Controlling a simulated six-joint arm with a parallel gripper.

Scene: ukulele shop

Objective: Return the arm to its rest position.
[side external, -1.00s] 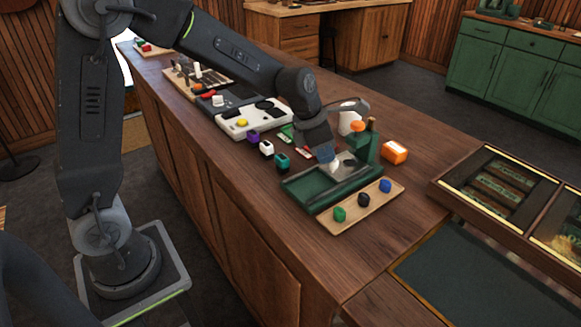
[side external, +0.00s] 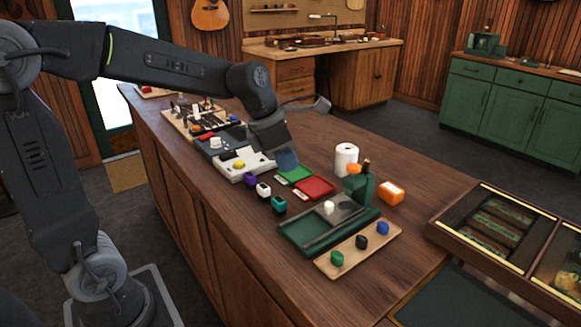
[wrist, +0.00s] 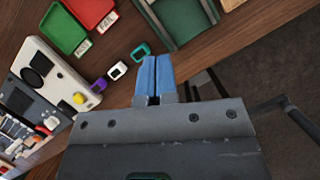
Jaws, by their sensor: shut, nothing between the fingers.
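My gripper (side external: 287,161) is raised above the wooden counter (side external: 240,210), near the green and red trays. Its blue fingertips also show in the wrist view (wrist: 153,76), side by side, closed together with nothing between them. My arm reaches across from the left in the side view, with its forearm nearly level and the wrist bent downward.
A dark green fixture (side external: 300,238) holds a small white piece (side external: 329,208). A wooden strip (side external: 350,262) bears three coloured pieces. A green tray (side external: 296,174), red tray (side external: 315,187), white roll (side external: 346,158) and orange box (side external: 391,192) stand nearby.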

